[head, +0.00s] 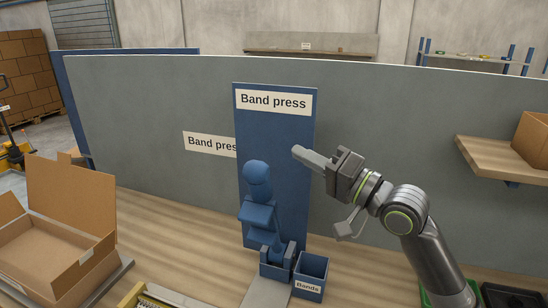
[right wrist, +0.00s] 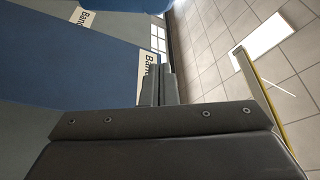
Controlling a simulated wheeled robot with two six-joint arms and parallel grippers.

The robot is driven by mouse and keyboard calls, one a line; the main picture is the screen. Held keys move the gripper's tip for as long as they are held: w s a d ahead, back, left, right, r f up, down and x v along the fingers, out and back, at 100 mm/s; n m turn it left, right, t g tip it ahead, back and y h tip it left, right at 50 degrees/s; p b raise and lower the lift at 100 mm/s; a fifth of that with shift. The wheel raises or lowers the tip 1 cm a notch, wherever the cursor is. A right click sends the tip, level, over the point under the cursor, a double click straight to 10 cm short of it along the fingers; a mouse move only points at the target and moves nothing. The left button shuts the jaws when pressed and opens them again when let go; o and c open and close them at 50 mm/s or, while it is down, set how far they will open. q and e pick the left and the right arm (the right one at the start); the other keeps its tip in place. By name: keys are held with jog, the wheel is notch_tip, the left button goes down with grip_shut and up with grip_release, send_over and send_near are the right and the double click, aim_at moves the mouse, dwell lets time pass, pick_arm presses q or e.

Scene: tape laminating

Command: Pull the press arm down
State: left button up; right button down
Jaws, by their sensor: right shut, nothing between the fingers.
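The band press stands on the bench against a tall blue back plate (head: 290,140) labelled "Band press". Its blue press arm has a round knob (head: 257,172) at the top and a blocky body (head: 259,217) below; the knob is raised well above the base. My right gripper (head: 298,152) is shut and empty, in front of the plate, up and to the right of the knob and apart from it in the picture. In the right wrist view its closed fingers (right wrist: 158,88) show beside the press label. My left gripper is not in view.
A blue "Bands" bin (head: 311,270) stands at the press foot, on the right. An open cardboard box (head: 60,235) is at the left, and a yellow tray (head: 150,295) at the front. A wooden shelf (head: 490,155) with a carton juts out at the right.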

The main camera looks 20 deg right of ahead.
jog(key=a+p, duration=0.1)
jog(key=a, duration=0.1)
jog(key=w+a+p, duration=0.1)
jog(key=w+a+f+p, duration=0.1)
jog(key=a, duration=0.1)
jog(key=shift+a, duration=0.3)
dwell(0.4)
